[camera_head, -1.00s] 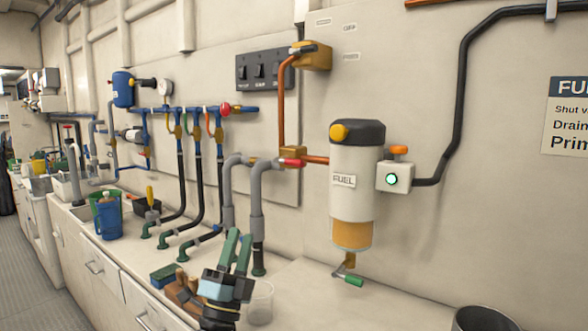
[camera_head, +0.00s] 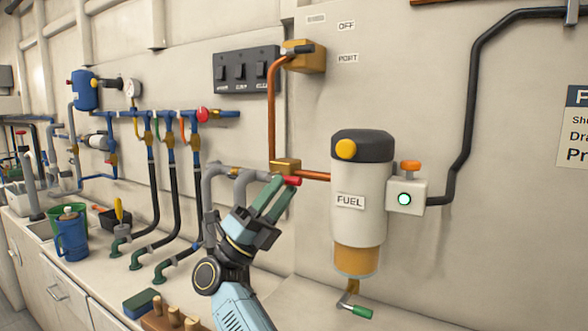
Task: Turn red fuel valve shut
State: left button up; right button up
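The red fuel valve handle (camera_head: 292,181) sits on a brass valve body (camera_head: 286,165) where the copper pipe turns toward the fuel filter. The handle points right, roughly along the pipe's run. My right gripper (camera_head: 283,185) reaches up from below, with its two green fingers apart and their tips at or just in front of the handle. I cannot tell whether they touch it or whether the handle lies between them. The fuel filter (camera_head: 358,219), white with a dark cap and amber bowl, is just right of the gripper. My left gripper is not in view.
Grey pipes (camera_head: 213,200) stand close behind my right gripper. A white box with a lit button (camera_head: 404,199) is right of the filter, and a green-handled drain tap (camera_head: 361,312) hangs below it. A blue jug (camera_head: 72,238) stands left. The counter's right part is clear.

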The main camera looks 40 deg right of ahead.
jog(key=x, duration=0.5)
grip_shut()
dwell(0.3)
